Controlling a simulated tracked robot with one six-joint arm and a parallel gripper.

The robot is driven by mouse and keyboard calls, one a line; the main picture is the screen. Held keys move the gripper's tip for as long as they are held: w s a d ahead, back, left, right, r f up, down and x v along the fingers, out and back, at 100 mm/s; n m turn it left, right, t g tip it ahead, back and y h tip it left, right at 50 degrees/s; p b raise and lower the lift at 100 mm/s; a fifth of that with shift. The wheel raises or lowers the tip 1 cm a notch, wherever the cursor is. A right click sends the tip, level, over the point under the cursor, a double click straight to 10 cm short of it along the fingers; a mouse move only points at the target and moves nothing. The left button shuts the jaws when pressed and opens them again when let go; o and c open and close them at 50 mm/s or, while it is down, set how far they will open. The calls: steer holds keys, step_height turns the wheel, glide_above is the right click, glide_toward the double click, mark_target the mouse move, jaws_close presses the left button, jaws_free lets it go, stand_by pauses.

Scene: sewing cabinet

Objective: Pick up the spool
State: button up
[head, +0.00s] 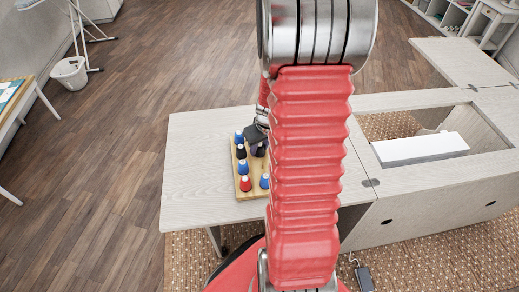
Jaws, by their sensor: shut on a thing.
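A light wooden spool rack (244,195) stands on the pale cabinet top, left of my arm. Its near column holds a blue spool (239,137), a black spool (241,152), another blue spool and a red spool (246,184). A further blue spool (264,182) stands at the rack's right, partly by my arm. My gripper (257,143) is over the far right part of the rack, pointing down. It is shut on a dark spool (259,151). Whether this spool is clear of the rack I cannot tell. My red arm hides the rack's right side.
The pale cabinet top (195,165) is bare left of the rack. To the right, a cabinet opening holds a white block-like machine platform (420,148). A table (12,100) stands at the left edge, and a white bin (70,75) is on the floor.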

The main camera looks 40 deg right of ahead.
mark_target(260, 146)
steer(key=shift+r, duration=0.1)
step_height(260, 146, up, 10)
steer(key=shift+f, duration=0.1)
stand_by(0.6)
steer(key=shift+w, duration=0.1)
stand_by(0.4)
steer(key=w+a+n, duration=0.1)
steer(key=w+a, duration=0.7)
steer(key=a, duration=0.5)
steer(key=w+a+n, duration=0.1)
steer(key=w+a, duration=0.7)
steer(key=a, duration=0.6)
steer(key=shift+w+a+f+y, duration=0.2)
steer(key=shift+w+f+y, duration=0.05)
steer(key=shift+w+y, duration=0.1)
steer(key=shift+d, duration=0.1)
